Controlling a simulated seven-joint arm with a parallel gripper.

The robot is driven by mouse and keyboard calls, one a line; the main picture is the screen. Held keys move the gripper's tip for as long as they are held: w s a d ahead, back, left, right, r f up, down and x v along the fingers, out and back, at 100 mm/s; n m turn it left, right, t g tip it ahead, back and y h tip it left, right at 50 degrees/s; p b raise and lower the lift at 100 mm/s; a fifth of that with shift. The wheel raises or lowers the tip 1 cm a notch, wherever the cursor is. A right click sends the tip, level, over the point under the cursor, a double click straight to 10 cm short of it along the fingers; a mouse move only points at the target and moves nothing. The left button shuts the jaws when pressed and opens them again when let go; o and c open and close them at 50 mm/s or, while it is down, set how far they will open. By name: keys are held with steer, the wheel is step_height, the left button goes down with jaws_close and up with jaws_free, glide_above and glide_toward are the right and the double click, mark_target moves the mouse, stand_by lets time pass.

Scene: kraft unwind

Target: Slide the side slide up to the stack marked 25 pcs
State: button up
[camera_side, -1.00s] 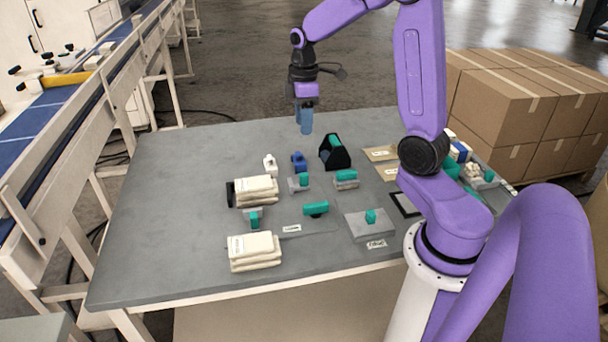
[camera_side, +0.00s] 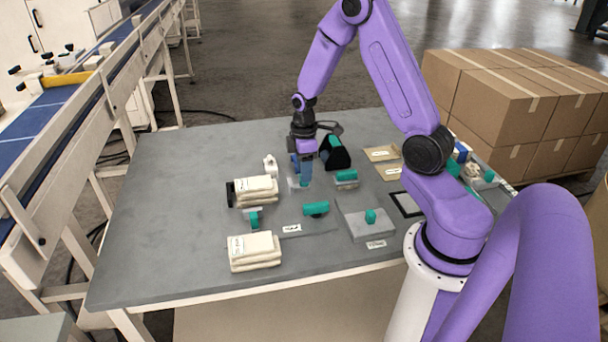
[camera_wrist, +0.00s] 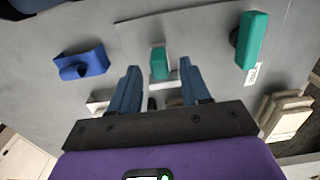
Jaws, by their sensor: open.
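A small grey slide with a teal grip (camera_wrist: 160,63) lies between the spread fingers of my gripper (camera_wrist: 155,88) in the wrist view. In the side view my gripper (camera_side: 301,180) is low over this slide and mostly hides it. My gripper is open; no contact with the teal grip is visible. One cream stack (camera_side: 256,190) lies left of my gripper, against a black upright piece. Another cream stack (camera_side: 254,252) with a label lies at the front. The print is too small to tell which is marked 25 pcs.
Other teal-gripped pieces stand close by: one at the front left (camera_side: 254,219), a bar (camera_side: 316,209), a plate (camera_side: 369,222) and a block (camera_side: 346,178). A blue piece (camera_wrist: 82,63) is left of my fingers in the wrist view. The table's left side (camera_side: 165,220) is clear.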

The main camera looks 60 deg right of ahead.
steer(key=shift+f, duration=1.25)
jaws_close()
steer(key=shift+w+a, duration=2.35)
steer(key=shift+w, duration=0.05)
jaws_free()
steer(key=shift+r, duration=0.1)
